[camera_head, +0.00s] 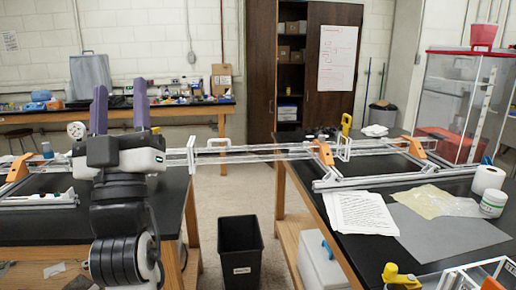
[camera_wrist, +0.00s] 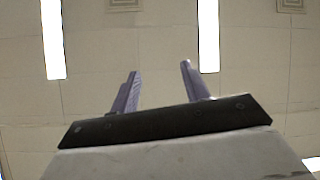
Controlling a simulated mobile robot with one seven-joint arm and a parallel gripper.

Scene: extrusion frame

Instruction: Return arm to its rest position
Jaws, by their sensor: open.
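My gripper (camera_head: 119,110) shows at the left of the head view, with its two purple fingers pointing up and set apart. It is open, with nothing between the fingers. The wrist view shows the same gripper (camera_wrist: 160,90) against the ceiling and its lights, and no object is near the fingertips. My arm stands in front of the left black table (camera_head: 35,229) and hides part of it. A long aluminium extrusion frame (camera_head: 255,151) spans the gap from the left table to the right table (camera_head: 340,260).
A black bin (camera_head: 240,247) stands on the floor between the tables. Papers (camera_head: 358,213), a tape roll (camera_head: 488,179) and a white jar (camera_head: 493,203) lie on the right table. A clear enclosure (camera_head: 450,100) stands behind them. A dark cabinet (camera_head: 262,70) is at the back.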

